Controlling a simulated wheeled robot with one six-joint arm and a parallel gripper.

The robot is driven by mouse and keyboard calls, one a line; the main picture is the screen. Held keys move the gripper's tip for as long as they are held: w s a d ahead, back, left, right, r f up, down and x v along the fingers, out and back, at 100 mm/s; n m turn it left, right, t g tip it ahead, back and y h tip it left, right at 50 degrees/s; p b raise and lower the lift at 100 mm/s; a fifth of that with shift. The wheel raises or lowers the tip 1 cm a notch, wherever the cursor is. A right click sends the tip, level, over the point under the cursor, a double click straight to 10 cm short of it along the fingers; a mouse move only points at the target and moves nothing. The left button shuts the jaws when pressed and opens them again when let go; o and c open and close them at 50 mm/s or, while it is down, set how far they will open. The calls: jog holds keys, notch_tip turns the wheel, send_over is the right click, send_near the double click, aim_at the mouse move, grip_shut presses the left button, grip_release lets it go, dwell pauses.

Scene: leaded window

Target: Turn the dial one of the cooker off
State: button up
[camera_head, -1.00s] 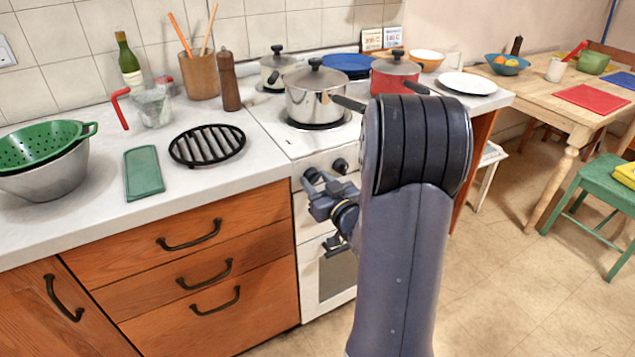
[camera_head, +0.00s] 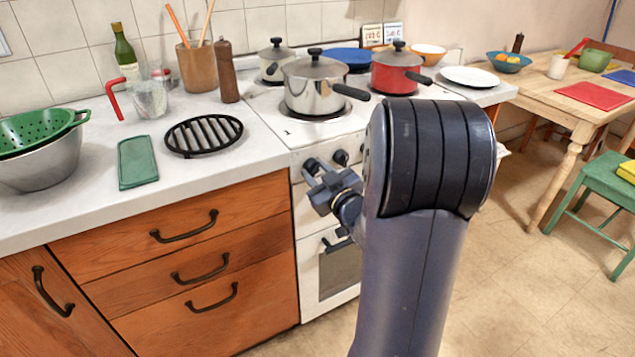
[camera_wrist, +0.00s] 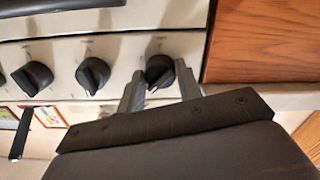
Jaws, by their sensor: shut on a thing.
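The cooker (camera_head: 345,225) has a white front with a row of black dials. In the wrist view, the dial nearest the wooden drawers (camera_wrist: 160,70) sits between the two fingers of my gripper (camera_wrist: 160,90), which is shut on it. Its marks are too small to read. A middle dial (camera_wrist: 92,74) and another dial (camera_wrist: 33,77) stand free beside it. In the head view my gripper (camera_head: 314,177) is at the left end of the dial row, and my arm hides the dials further right.
A steel pot (camera_head: 312,88), a red pot (camera_head: 392,73) and a smaller pot (camera_head: 272,64) stand on the cooker top, handles sticking out. Wooden drawers (camera_head: 190,255) adjoin the cooker's left side. A table (camera_head: 545,95) and green chair (camera_head: 600,185) are at right; floor between is clear.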

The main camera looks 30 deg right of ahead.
jog(key=n+b, duration=0.3)
jog(key=b, duration=0.1)
jog(key=n+b, duration=0.2)
jog(key=shift+f+n, duration=0.25)
jog(key=shift+n, duration=0.05)
jog(key=shift+r+n+b, duration=0.2)
jog(key=shift+n+b, duration=1.2)
jog(key=shift+n, duration=0.3)
jog(key=o, duration=1)
jog(key=shift+r, duration=0.1)
jog(key=shift+c, duration=0.2)
jog(key=shift+s+d, duration=0.1)
jog(key=s+p, duration=0.2)
jog(key=s, duration=0.8)
jog(key=shift+s+d, duration=0.15)
jog(key=shift+s, duration=0.15)
